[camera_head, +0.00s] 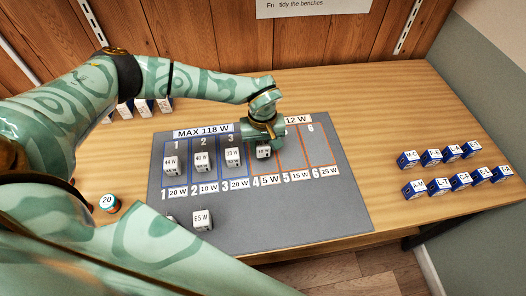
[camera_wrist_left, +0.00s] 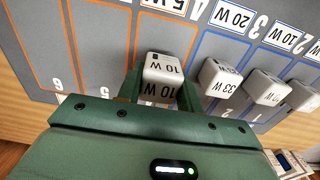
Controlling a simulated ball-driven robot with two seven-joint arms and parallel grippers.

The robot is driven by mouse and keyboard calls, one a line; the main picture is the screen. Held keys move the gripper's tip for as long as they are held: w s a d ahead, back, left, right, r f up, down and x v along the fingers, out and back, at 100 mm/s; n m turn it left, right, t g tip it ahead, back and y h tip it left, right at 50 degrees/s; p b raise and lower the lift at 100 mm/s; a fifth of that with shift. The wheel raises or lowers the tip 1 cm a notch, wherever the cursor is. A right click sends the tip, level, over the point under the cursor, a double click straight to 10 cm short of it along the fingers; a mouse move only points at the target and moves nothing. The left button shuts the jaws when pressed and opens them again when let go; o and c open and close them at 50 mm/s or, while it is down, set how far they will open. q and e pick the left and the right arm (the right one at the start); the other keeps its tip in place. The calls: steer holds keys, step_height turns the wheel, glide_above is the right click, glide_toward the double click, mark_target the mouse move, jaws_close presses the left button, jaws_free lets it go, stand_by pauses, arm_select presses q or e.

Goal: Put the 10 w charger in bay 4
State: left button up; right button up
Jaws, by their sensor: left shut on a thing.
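The 10 W charger (camera_head: 264,151) is a small white block with black print. My left gripper (camera_head: 266,133) is shut on it, over orange-outlined bay 4 on the grey mat (camera_head: 290,220). In the left wrist view the 10 W charger (camera_wrist_left: 162,78) sits between the green fingers of the left gripper (camera_wrist_left: 160,92), inside the bay's orange lines. I cannot tell whether it touches the mat. My right gripper is not in view.
White chargers stand in blue bays 1, 2 and 3, with the 33 W charger (camera_head: 232,157) nearest. Bays 5 and 6 look empty. A 65 W charger (camera_head: 202,219) stands at the mat's front. Several blue-and-white boxes (camera_head: 413,188) stand at the right; a round item (camera_head: 108,203) is at the left.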

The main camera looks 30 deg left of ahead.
mark_target(263, 152)
arm_select(q)
step_height(263, 152, down, 3)
steer(key=shift+f+b, duration=0.1)
steer(key=shift+b, duration=0.25)
steer(key=o, duration=1)
step_height(263, 152, up, 11)
steer(key=p, duration=0.3)
steer(key=shift+r, duration=0.65)
